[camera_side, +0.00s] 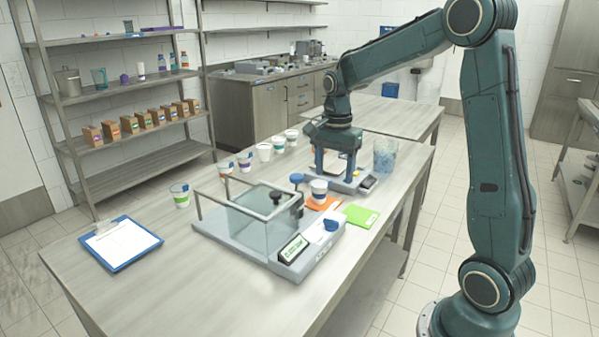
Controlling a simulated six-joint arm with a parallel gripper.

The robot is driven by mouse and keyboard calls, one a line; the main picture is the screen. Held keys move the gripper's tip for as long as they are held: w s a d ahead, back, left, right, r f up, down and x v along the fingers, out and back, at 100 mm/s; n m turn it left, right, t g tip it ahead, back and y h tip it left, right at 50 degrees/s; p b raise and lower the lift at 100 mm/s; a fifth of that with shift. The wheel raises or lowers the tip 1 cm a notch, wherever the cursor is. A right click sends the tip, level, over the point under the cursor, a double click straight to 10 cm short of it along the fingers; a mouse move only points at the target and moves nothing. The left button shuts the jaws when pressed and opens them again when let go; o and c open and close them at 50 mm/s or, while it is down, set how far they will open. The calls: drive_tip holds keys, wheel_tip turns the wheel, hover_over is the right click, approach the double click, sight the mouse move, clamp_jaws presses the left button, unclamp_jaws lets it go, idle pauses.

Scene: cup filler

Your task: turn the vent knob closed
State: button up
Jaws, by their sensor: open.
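The filler machine (245,244) stands on the near table, with a grey base, a clear open-framed box and a small display (293,248). A blue knob (331,225) sits low at the right end of its base. A black knob (276,198) is on the box's top edge, and a blue-topped knob (296,178) rises just behind. I cannot tell which one is the vent knob, nor its turn angle. My gripper (336,172) points down, open, behind and above the machine, over a small grey scale (350,184). It is apart from all the knobs.
A cup with a blue band (319,190) stands between gripper and machine. Orange (325,203) and green (357,215) cards lie nearby. A clear tub (385,155) is right of the gripper. Several cups line the back edge; a clipboard (122,243) lies left. The table's front left is clear.

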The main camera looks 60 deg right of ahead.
sight(331, 219)
drive_tip(key=shift+f, duration=0.1)
wheel_tip(331, 219, down, 14)
drive_tip(key=shift+r, duration=0.15)
idle(0.8)
drive_tip(key=shift+c, duration=0.2)
drive_tip(key=c, duration=0.9)
